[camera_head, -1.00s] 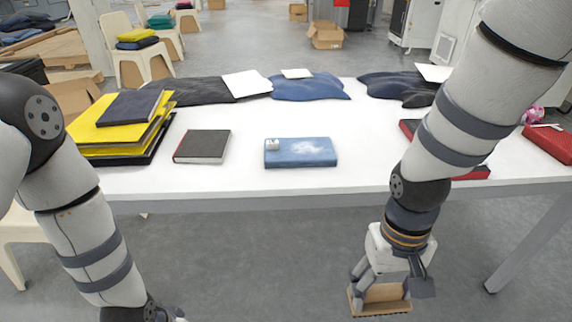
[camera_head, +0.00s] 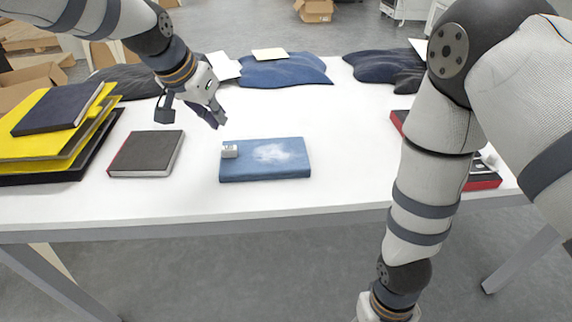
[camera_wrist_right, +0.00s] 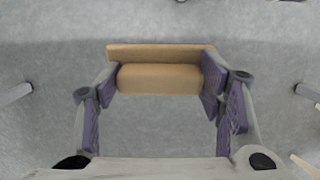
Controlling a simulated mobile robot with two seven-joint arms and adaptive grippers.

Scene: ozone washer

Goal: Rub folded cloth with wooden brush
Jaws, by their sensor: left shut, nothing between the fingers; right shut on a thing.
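The folded cloth (camera_head: 285,172) is a flat blue rectangle with a whitish patch on top, lying on the white table. My left gripper (camera_head: 212,114) is shut and empty above the table, behind and left of the cloth, pointing down. My right gripper (camera_wrist_right: 160,90) is shut on the wooden brush (camera_wrist_right: 158,78), held across between its purple-grey pads over the grey floor. In the head view my right arm hangs in front of the table, and its gripper and the brush are below the picture.
A dark book (camera_head: 147,153) lies left of the cloth. Yellow and dark folders (camera_head: 40,145) are stacked at the far left. Dark and blue garments (camera_head: 285,70) lie along the back edge. Red-edged items (camera_head: 483,180) lie partly behind my right arm. The table's front strip is clear.

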